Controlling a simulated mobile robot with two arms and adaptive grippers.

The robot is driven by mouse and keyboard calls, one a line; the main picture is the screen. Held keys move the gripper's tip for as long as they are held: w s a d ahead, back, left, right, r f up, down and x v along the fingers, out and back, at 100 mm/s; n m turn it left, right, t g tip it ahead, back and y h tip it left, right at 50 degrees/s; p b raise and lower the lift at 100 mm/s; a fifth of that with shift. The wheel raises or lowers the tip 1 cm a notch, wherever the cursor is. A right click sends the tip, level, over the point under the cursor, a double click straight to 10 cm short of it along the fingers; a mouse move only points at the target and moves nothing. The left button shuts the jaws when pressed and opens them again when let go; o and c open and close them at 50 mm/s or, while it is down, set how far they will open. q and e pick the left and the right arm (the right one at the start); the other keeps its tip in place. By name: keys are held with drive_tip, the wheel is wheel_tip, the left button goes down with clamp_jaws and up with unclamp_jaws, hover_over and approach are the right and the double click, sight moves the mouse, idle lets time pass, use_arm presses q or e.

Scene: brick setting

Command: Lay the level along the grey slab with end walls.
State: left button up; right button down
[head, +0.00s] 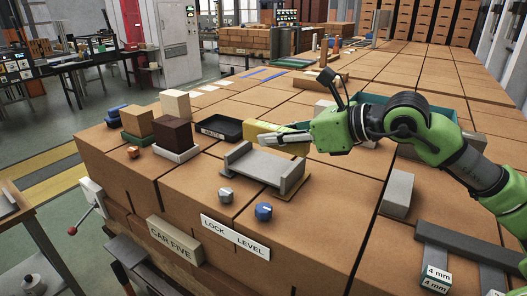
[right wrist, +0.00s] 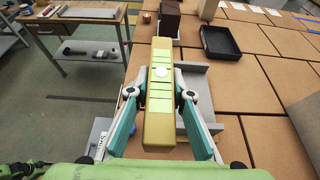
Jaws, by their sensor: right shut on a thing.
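The yellow level (head: 262,130) is held in my right gripper (head: 290,138), which is shut on it. The level also shows in the right wrist view (right wrist: 159,125), between the two fingers of the right gripper (right wrist: 164,85). The grey slab with end walls (head: 262,166) lies on the brown block surface in front of the gripper in the head view. In the right wrist view the slab (right wrist: 196,78) is partly hidden behind the level. The level appears above the surface; its exact height over the slab is hard to tell. My left gripper is not in view.
A black tray (head: 219,127) stands behind the slab, with a dark brown block (head: 172,133) to the left. A grey knob (head: 226,195) and a blue knob (head: 263,211) sit in front. A grey bar (head: 398,195) lies to the right.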

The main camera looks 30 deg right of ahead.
drive_tip(key=w+d+f+p, duration=0.2)
drive_tip(key=w+f+p, duration=0.1)
drive_tip(key=w, duration=0.4)
drive_tip(key=p, duration=0.1)
hover_over(265, 165)
drive_tip(key=s, duration=0.1)
wheel_tip(265, 165, down, 4)
drive_tip(key=shift+a+f, duration=0.1)
drive_tip(key=shift+a, duration=0.05)
drive_tip(key=shift+w+f, duration=0.2)
drive_tip(key=shift+f, duration=0.1)
drive_tip(key=shift+w+f+p, duration=0.15)
drive_tip(key=shift+f+p, duration=0.1)
drive_tip(key=shift+p, duration=0.1)
drive_tip(key=f, duration=0.1)
drive_tip(key=f+p, duration=0.1)
drive_tip(key=f, duration=0.1)
drive_tip(key=shift+w+p, duration=0.25)
drive_tip(key=shift+p, duration=0.15)
drive_tip(key=shift+f, duration=0.25)
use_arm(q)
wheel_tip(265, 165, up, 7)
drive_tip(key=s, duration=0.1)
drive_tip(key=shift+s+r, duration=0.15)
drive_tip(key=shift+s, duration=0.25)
